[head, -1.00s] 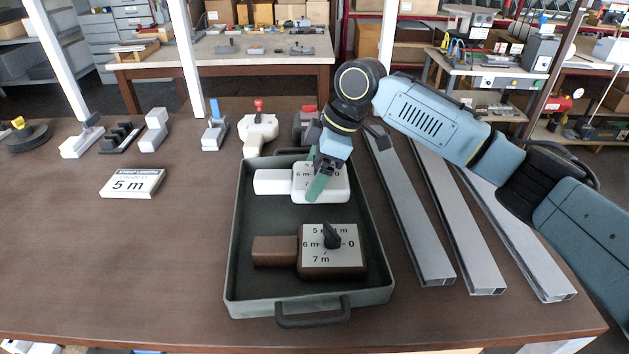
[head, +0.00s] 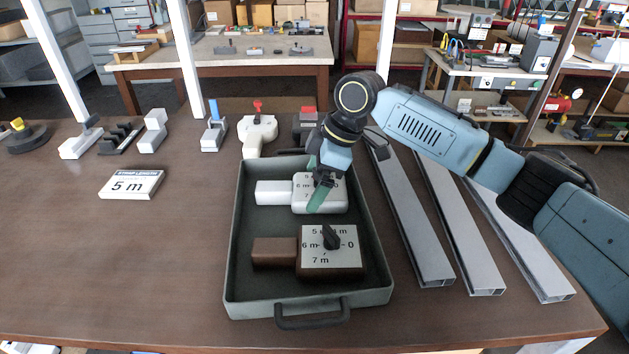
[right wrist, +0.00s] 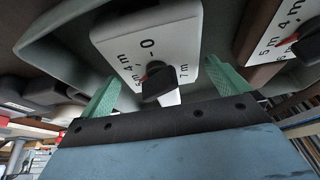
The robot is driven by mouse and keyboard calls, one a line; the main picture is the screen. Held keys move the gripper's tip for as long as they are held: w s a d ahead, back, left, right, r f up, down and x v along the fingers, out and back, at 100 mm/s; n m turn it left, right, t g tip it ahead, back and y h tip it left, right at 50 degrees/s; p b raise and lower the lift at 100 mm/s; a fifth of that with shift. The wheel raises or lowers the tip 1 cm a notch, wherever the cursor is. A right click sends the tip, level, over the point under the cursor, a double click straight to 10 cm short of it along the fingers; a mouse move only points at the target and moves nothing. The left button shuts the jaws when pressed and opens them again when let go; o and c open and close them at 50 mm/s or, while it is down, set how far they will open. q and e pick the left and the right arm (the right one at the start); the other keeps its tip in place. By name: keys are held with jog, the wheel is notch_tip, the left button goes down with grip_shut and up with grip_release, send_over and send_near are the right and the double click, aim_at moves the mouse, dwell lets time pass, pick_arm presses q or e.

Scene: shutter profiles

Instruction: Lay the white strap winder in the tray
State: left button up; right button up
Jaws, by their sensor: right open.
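The white strap winder (head: 274,193), with a numbered dial plate and a dark knob, lies inside the far half of the dark grey tray (head: 234,255). Its handle part points left. My right gripper (head: 316,188) is directly over its dial end, with green fingers apart. In the right wrist view the open gripper (right wrist: 165,90) has a finger on either side of the winder's dial body (right wrist: 155,40); I cannot tell whether they touch it. The gripper hides part of the dial in the head view. My left gripper is out of view.
A brown strap winder (head: 275,253) lies in the tray's near half. Three grey metal profiles (head: 418,220) lie right of the tray. Several tools, including a white one with a red knob (head: 257,133), line the table's back. The left front is clear.

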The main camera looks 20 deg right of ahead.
jog(key=v, duration=1.1)
jog(key=shift+d+r, duration=0.2)
jog(key=shift+r, duration=0.05)
jog(key=shift+s+f, duration=0.1)
